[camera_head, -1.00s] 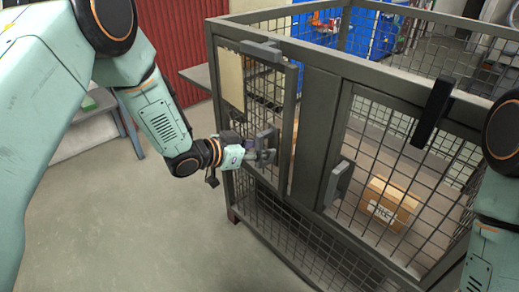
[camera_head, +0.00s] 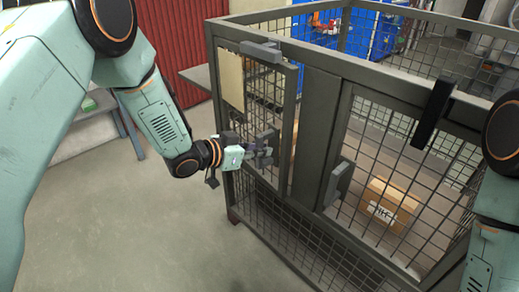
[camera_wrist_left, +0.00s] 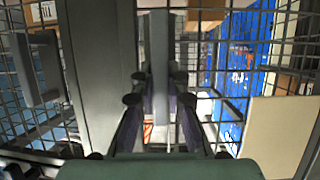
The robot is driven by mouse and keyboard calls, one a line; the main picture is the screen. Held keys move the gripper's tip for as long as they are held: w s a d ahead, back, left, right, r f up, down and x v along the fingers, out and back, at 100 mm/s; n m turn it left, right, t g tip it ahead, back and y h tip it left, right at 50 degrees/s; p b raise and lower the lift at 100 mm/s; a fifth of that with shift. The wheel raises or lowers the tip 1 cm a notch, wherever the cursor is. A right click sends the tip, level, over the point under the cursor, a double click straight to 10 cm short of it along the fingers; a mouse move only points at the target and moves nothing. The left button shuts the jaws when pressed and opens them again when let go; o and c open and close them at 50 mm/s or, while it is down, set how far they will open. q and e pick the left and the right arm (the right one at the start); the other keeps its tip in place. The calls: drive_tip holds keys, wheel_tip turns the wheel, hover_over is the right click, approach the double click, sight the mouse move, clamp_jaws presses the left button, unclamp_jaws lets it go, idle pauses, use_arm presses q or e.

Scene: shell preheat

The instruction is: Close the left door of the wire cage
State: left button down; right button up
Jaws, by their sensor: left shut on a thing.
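The wire cage (camera_head: 321,120) stands in the middle of the head view. Its left door (camera_head: 288,110) is a mesh panel in a grey frame, with a beige plate (camera_head: 231,80) at its upper left. A narrow gap shows between the door's right edge and the middle post, so it looks slightly ajar. My left gripper (camera_head: 266,150) is shut on the left door handle (camera_head: 267,138). In the left wrist view the handle (camera_wrist_left: 160,60) stands as a vertical bar between the fingers. The right gripper is out of view; only my right arm shows at the right edge.
The cage's right door has its own handle (camera_head: 338,184), and a cardboard box (camera_head: 389,205) sits inside behind its mesh. A black latch bar (camera_head: 432,112) hangs on the top rail. A grey table stands behind my left arm. The floor before the cage is clear.

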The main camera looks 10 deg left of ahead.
use_arm(q)
drive_tip(key=shift+w+d, duration=1.2)
drive_tip(key=shift+r, duration=0.1)
drive_tip(key=c, duration=1.3)
unclamp_jaws()
drive_tip(key=v, duration=1.2)
